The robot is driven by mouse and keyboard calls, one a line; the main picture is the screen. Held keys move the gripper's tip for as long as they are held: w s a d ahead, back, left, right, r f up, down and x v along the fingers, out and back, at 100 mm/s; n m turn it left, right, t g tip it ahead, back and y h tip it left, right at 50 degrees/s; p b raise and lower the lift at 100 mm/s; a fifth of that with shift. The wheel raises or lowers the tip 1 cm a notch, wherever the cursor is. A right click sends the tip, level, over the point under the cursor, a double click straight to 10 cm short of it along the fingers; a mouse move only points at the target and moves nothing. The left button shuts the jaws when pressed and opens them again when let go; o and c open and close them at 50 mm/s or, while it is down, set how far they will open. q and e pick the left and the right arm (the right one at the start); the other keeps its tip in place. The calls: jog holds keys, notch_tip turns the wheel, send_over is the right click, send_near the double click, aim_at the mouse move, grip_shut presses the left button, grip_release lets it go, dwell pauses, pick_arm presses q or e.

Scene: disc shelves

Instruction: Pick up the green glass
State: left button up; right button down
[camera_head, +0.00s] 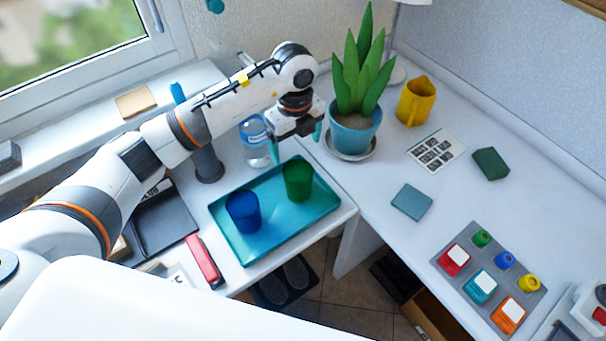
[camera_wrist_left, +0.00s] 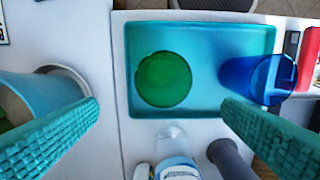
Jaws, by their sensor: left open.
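The green glass (camera_head: 298,181) stands upright on the teal tray (camera_head: 262,250), beside a blue glass (camera_head: 243,212). In the left wrist view the green glass (camera_wrist_left: 164,79) shows from above as a round shape on the tray (camera_wrist_left: 205,33), with the blue glass (camera_wrist_left: 262,80) to its right. My left gripper (camera_head: 296,142) is open and empty, above and behind the green glass, apart from it. Its two teal ribbed fingers spread wide in the left wrist view, and the green glass lies ahead of the gap (camera_wrist_left: 160,103). My right gripper does not show.
A potted plant (camera_head: 352,128) stands just right of my left gripper. A water bottle (camera_head: 254,143) and a dark grey cylinder (camera_head: 207,165) stand behind the tray. A red object (camera_head: 203,262) lies left of it. A yellow mug (camera_head: 414,101) is farther right.

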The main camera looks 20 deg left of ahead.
aim_at(296, 163)
pick_arm(q)
jog(key=f, duration=0.2)
jog(key=s+f+p, duration=0.1)
jog(key=f, duration=0.2)
jog(key=shift+s, duration=0.1)
jog(key=shift+f, duration=0.3)
jog(key=shift+d+f, duration=0.1)
jog(key=shift+f, duration=0.25)
jog(key=f, duration=0.2)
jog(key=f+p, duration=0.1)
jog(key=shift+d+f, duration=0.25)
jog(key=shift+f, duration=0.6)
jog(key=c, duration=0.5)
jog(key=shift+r, duration=0.1)
jog(key=c, duration=1)
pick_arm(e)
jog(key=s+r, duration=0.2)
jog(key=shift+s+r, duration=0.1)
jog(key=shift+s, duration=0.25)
pick_arm(q)
jog(key=shift+c, duration=0.2)
